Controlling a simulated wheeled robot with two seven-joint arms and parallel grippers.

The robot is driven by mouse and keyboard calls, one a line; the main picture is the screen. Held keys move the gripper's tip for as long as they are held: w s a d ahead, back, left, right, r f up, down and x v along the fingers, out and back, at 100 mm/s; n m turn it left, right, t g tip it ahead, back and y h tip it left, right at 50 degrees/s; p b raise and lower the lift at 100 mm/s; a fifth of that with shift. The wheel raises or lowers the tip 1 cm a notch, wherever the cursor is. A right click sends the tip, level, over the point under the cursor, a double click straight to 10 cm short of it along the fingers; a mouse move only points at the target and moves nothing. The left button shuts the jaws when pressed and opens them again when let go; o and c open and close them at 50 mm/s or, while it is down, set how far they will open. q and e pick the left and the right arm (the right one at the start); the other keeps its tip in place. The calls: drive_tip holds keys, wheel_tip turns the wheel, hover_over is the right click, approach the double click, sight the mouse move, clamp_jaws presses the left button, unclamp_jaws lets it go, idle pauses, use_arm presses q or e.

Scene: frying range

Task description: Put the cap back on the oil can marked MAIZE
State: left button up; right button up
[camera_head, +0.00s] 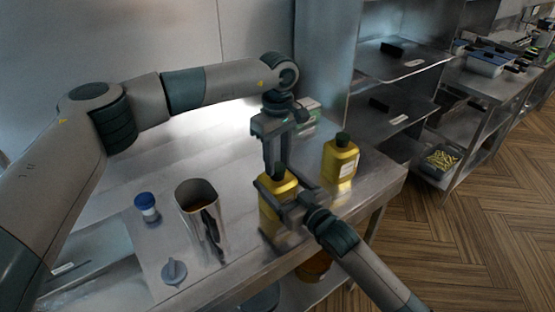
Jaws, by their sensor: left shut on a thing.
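A yellow oil can (279,187) stands upright near the front edge of the steel table, partly hidden by my grippers. My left gripper (276,170) points down over its top and is shut on a small dark cap (280,170). The cap is at the can's mouth; whether it is seated cannot be told. My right gripper (281,190) reaches in from the lower right, with its fingers on either side of this can; contact cannot be made out. A second yellow can (340,158) with a dark cap stands to the right. No marking is readable on either can.
On the steel table (240,125), a metal jug (198,207), a white jar with a blue lid (147,207) and a grey-blue knobbed object (174,270) stand left of the cans. A pale box (306,117) is behind. Steel shelving (400,66) stands at the right.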

use_arm(q)
drive_tip(key=m, duration=0.4)
drive_tip(key=shift+m, duration=0.3)
drive_tip(key=m, duration=0.8)
drive_tip(key=shift+m, duration=0.3)
drive_tip(key=m, duration=0.4)
drive_tip(key=o, duration=1)
drive_tip(key=shift+r, duration=0.1)
